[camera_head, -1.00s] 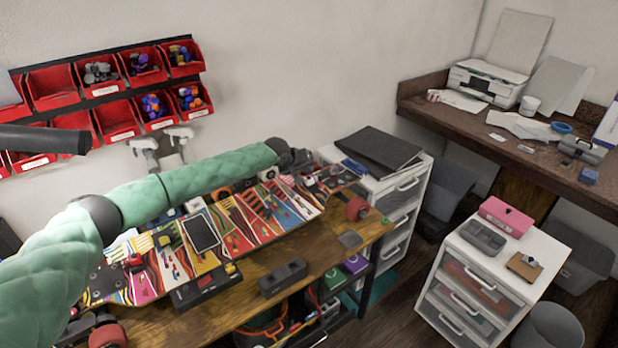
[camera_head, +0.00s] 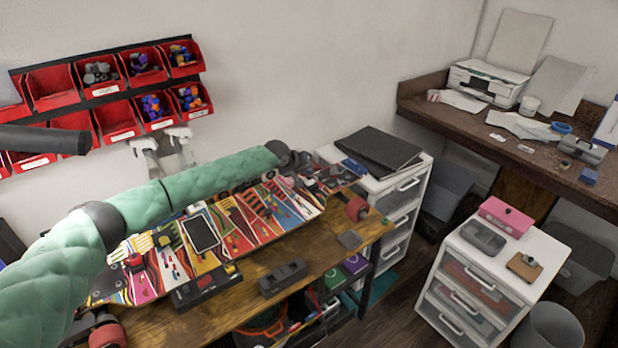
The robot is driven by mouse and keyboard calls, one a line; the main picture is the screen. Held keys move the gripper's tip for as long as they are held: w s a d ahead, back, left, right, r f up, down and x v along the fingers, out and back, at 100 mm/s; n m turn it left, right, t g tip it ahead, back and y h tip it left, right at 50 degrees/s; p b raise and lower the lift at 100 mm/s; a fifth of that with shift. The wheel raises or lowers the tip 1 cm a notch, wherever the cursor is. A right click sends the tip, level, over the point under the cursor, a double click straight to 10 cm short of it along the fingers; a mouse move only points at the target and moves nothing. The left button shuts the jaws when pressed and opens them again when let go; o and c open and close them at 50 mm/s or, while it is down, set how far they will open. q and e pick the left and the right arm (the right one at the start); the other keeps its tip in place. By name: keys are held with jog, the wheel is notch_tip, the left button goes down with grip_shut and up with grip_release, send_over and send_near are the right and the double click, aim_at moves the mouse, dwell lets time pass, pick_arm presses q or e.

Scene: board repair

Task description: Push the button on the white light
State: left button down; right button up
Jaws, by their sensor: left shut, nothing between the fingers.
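I cannot make out a white light or its button for certain in this view. My left arm, in a green padded sleeve, reaches from the left across the workbench. My left gripper (camera_head: 312,180) is a small dark shape past the wrist, low over the right end of a long colourful skateboard deck (camera_head: 290,217). It is shut with nothing visible in it, and its fingertips are hard to tell from the dark parts around them. Whether it touches anything there cannot be told. My right gripper is not in view.
The wooden workbench (camera_head: 330,262) holds a phone-like device (camera_head: 201,233), a dark box (camera_head: 283,278) and red wheels (camera_head: 357,208). A white drawer unit (camera_head: 408,188) stands behind its right end. Red bins (camera_head: 52,88) hang on the wall. A brown desk with a printer (camera_head: 490,82) is far right.

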pick_arm(q)
jog(key=shift+f, duration=0.15)
dwell(0.5)
jog(key=shift+f, duration=0.25)
dwell(0.3)
jog(key=shift+r+p, duration=0.55)
jog(key=shift+r, duration=0.35)
jog(key=shift+r, duration=0.1)
notch_tip(320, 180, up, 6)
jog(key=p, duration=0.4)
dwell(0.4)
